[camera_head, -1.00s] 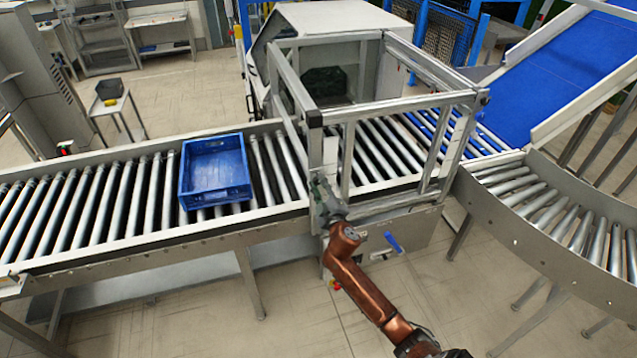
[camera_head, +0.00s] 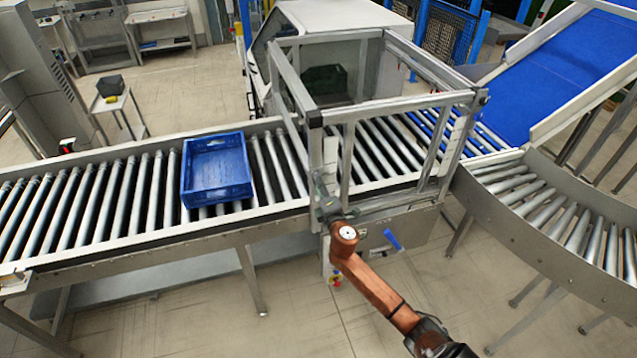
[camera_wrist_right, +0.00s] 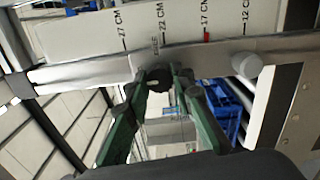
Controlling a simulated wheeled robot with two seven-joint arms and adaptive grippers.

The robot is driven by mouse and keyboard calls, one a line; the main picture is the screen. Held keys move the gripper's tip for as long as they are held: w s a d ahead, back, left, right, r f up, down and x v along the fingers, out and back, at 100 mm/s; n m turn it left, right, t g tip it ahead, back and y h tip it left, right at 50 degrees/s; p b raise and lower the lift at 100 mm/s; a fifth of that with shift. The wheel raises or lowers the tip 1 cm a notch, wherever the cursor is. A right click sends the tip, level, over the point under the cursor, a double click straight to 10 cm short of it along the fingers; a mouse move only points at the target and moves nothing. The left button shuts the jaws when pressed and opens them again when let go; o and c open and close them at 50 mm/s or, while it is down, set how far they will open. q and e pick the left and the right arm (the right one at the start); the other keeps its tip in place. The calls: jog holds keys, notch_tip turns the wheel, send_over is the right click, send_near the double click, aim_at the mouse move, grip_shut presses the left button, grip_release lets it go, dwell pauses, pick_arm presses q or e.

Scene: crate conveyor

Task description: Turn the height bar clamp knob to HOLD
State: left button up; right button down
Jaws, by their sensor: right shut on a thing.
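The clamp knob (camera_wrist_right: 158,77) is a small dark knob with a pale mark, on a light metal bar below a printed height scale (camera_wrist_right: 180,22). My right gripper (camera_wrist_right: 160,82) has its green fingers shut on either side of this knob. Small lettering above the knob is too small to read surely. The scale reads 27, 22, 17 and 12 CM, with a red mark by 17. In the head view my right gripper (camera_head: 325,203) is at the near left post of the metal frame, where the knob is hidden. My left gripper is not in view.
A blue crate (camera_head: 215,190) sits on the rollers left of the metal frame (camera_head: 395,112). A blue handle (camera_head: 393,239) is on the panel right of my arm. A pale round knob (camera_wrist_right: 247,65) is right of the dark knob. The floor in front is clear.

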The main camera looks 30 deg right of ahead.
dwell(0.4)
jog(key=shift+f, duration=0.1)
jog(key=c, duration=1.7)
grip_release()
jog(key=shift+o, duration=0.2)
jog(key=v, duration=1.2)
jog(key=shift+d, duration=0.1)
